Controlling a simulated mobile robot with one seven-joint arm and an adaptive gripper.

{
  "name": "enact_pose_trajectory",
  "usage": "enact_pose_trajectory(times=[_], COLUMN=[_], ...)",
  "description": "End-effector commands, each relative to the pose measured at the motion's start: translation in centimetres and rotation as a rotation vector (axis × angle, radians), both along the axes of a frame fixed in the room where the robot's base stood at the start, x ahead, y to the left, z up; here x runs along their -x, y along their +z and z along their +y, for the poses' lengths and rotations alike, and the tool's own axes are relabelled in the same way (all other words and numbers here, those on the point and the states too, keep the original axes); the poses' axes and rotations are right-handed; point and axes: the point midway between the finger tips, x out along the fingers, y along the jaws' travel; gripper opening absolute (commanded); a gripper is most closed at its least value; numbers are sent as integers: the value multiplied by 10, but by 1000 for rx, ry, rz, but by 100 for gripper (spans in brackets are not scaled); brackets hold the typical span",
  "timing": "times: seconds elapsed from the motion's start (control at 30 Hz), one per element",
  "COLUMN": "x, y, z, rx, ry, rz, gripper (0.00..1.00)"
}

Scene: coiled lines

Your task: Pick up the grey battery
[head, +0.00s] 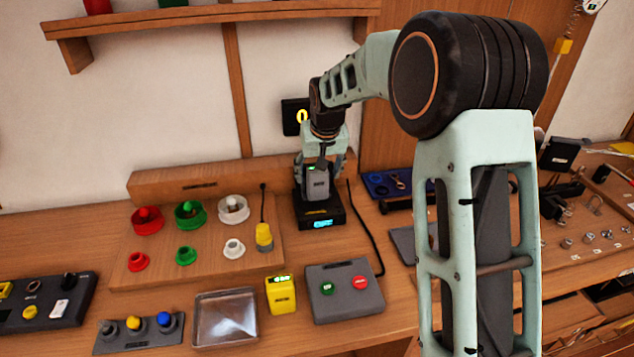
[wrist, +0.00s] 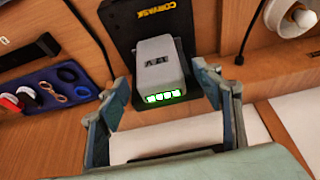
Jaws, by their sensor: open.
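The grey battery (head: 317,184) stands in a black charger (head: 322,216) at the back of the bench. In the wrist view the battery (wrist: 160,66) shows a dark label and a row of lit green-white indicators on its near end. The charger (wrist: 120,35) lies behind and around it, with yellow lettering. My gripper (wrist: 166,92) is open, with one finger to the left of the battery and one to the right.
A wooden board with red, green and white rings (head: 190,214) is left of the charger. A black cable (head: 366,235) runs down its right side. A grey box with green and red buttons (head: 343,290) and a yellow device (head: 281,294) stand in front. A blue tray (head: 386,186) is to the right.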

Motion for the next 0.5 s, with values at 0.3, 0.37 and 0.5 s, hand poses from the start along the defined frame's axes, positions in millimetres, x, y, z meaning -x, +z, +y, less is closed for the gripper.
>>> enact_pose_trajectory(times=[0.3,0.37,0.5], x=[-4,-4,-3], y=[-8,-8,-7], z=[1,1,1], rx=[0,0,0], ry=[1,1,0], rz=[-2,-2,-2], gripper=[60,56,40])
